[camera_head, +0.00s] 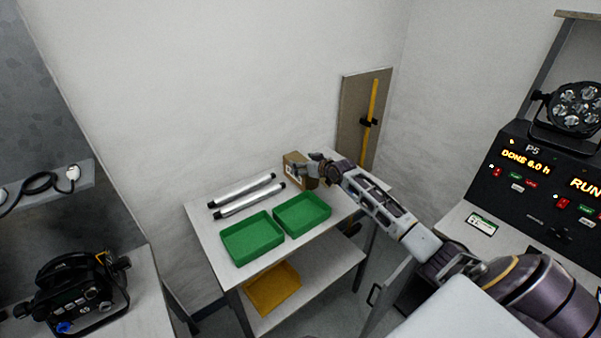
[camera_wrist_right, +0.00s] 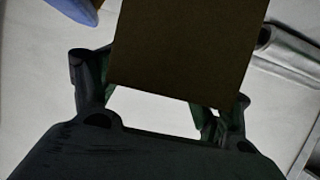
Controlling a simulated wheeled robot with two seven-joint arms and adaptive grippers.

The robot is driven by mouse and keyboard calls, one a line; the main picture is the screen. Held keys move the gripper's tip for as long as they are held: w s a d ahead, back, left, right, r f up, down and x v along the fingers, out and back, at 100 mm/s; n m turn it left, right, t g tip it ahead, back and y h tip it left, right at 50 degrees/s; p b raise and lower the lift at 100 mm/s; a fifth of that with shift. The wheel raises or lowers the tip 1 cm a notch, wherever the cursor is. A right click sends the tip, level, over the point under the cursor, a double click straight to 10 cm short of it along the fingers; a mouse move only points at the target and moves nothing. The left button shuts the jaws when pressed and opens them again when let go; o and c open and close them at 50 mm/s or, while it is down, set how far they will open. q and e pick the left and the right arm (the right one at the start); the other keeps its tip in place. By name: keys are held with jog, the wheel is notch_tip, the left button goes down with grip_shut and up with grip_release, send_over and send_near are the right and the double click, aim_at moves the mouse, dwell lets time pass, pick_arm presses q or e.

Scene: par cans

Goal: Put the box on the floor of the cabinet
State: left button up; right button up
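The brown cardboard box (camera_head: 293,170) with a pale label is near the back of the white table, beyond the green trays. My right gripper (camera_head: 318,170) is at its right side. In the right wrist view, the box (camera_wrist_right: 185,45) fills the space between the fingers of the right gripper (camera_wrist_right: 160,105), which meet it on both sides and are partly hidden by it. Whether the box touches the tabletop is unclear. A grey door-like panel with a dark handle (camera_head: 374,294) stands below, right of the table; the cabinet interior is not clearly visible. My left gripper is out of view.
Two green trays (camera_head: 252,239) and two silver tubes (camera_head: 243,190) lie on the table (camera_head: 217,254). A yellow tray (camera_head: 272,288) is on its lower shelf. A board with a yellow strip (camera_head: 368,120) leans at the back wall. A black control console (camera_head: 540,185) stands right.

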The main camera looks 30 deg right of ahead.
jog(key=shift+s+f, duration=0.1)
jog(key=c, duration=1)
jog(key=shift+a, duration=0.1)
jog(key=shift+c, duration=0.2)
notch_tip(320, 180, up, 10)
jog(key=b, duration=0.1)
jog(key=shift+r, duration=0.2)
